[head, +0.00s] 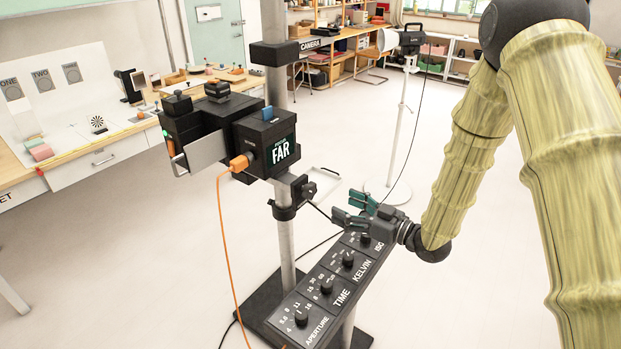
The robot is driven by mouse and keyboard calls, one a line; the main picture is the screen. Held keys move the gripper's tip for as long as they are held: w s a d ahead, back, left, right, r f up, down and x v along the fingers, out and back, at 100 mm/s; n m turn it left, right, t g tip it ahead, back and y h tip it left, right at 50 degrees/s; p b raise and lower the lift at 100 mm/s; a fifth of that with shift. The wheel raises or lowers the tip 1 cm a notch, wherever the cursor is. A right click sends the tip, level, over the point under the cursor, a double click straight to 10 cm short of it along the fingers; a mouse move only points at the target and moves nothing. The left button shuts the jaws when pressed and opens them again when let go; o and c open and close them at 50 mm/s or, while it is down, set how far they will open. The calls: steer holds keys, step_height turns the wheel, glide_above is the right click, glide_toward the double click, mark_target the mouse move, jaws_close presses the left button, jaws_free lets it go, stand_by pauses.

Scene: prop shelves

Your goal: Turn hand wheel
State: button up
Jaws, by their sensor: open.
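No part is clearly recognisable as a hand wheel. A small black knob (308,189) sits on the clamp at the side of the grey column (285,232), just below the black camera box (264,143) labelled FAR. It may be the wheel, but it is too small to tell. My gripper (347,207) is open, with its dark green fingers pointing left towards the column. It is to the right of and slightly below the knob, apart from it in the picture, above the far end of the dial panel (318,283). Nothing shows between the fingers.
The sloping panel carries several black dials. An orange cable (224,240) hangs from the camera box. A white light stand (395,140) stands behind my gripper. A workbench (110,160) runs along the left.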

mark_target(313, 192)
steer(key=p+x, duration=0.1)
steer(key=x, duration=0.2)
steer(key=p+x, duration=0.1)
steer(key=x, duration=0.2)
steer(key=p+x, duration=0.1)
steer(key=x, duration=0.2)
steer(key=shift+w+a+r+p, duration=0.15)
steer(key=shift+a+r+p, duration=0.1)
steer(key=shift+p, duration=0.1)
steer(key=shift+w+a, duration=0.15)
steer(key=shift+a, duration=0.05)
steer(key=shift+s+a+r, duration=0.3)
steer(key=shift+a+r, duration=0.05)
steer(key=shift+a, duration=0.05)
steer(key=shift+w+f, duration=0.3)
steer(key=shift+w, duration=0.05)
steer(key=shift+s+r, duration=0.2)
steer(key=c, duration=0.9)
steer(key=shift+d+f, duration=0.1)
steer(key=shift+c, duration=0.5)
